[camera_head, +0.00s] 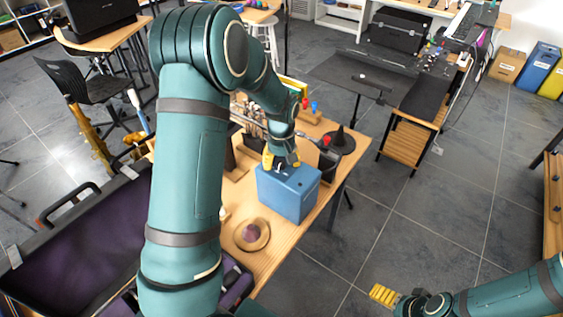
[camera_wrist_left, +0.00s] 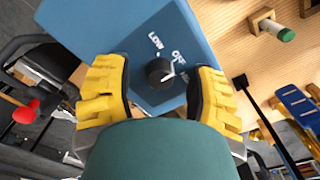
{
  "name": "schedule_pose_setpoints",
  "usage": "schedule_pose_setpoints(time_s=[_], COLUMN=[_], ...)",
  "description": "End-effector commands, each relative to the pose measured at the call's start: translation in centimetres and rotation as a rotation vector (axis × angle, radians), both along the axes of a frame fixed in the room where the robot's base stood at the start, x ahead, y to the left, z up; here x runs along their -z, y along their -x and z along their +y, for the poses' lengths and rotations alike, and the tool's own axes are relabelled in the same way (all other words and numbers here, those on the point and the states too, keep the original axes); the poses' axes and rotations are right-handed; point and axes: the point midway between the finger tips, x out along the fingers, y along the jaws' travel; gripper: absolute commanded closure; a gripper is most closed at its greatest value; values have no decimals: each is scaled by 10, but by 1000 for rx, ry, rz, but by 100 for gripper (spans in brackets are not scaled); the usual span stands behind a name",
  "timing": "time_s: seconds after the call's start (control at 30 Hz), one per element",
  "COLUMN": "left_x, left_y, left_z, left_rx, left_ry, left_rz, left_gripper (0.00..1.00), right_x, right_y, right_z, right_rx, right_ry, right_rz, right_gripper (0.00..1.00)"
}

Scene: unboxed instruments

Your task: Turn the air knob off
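A blue box (camera_head: 288,190) stands on the wooden table. In the left wrist view, the blue box (camera_wrist_left: 110,28) carries a round black knob (camera_wrist_left: 158,71) on its face, with white lettering around it that reads LOW and, less clearly, OFF. A white mark shows at the knob's right side; its exact setting is hard to read. My left gripper (camera_head: 281,160) is over the box's top in the head view. In the left wrist view its yellow fingers (camera_wrist_left: 160,80) are spread on either side of the knob, apart from it. My right gripper (camera_head: 384,296) is low at the right, away from the table.
A round wooden dish (camera_head: 252,235) with a purple item sits on the table (camera_head: 283,238) in front of the box. A black cone-shaped stand (camera_head: 338,139) is behind it. An open case (camera_head: 85,245) with purple lining lies at the left.

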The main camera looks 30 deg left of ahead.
Motion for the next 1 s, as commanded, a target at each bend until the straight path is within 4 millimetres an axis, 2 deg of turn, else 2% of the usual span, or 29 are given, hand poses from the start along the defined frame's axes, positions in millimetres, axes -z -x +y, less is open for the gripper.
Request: schedule_pose_setpoints(time_s=[0.17, 0.27, 0.7, 0.83, 1.0], left_x=[-2, -11, -94, -110, -119], left_y=[0, -1, 0, -1, 0], left_z=[0, 0, 0, 0, 0], left_rx=[0, 0, -1, 0, 0], left_ry=[-1, 0, 0, 0, 0], left_rz=[-1, -4, -4, -4, 0], left_gripper=[44, 44, 44, 44, 44], right_x=[0, 0, 0, 0, 0], right_y=[0, 0, 0, 0, 0], right_z=[0, 0, 0, 0, 0], right_rx=[0, 0, 0, 0, 0], right_ry=[0, 0, 0, 0, 0], right_rz=[0, 0, 0, 0, 0], right_gripper=[0, 0, 0, 0, 0])
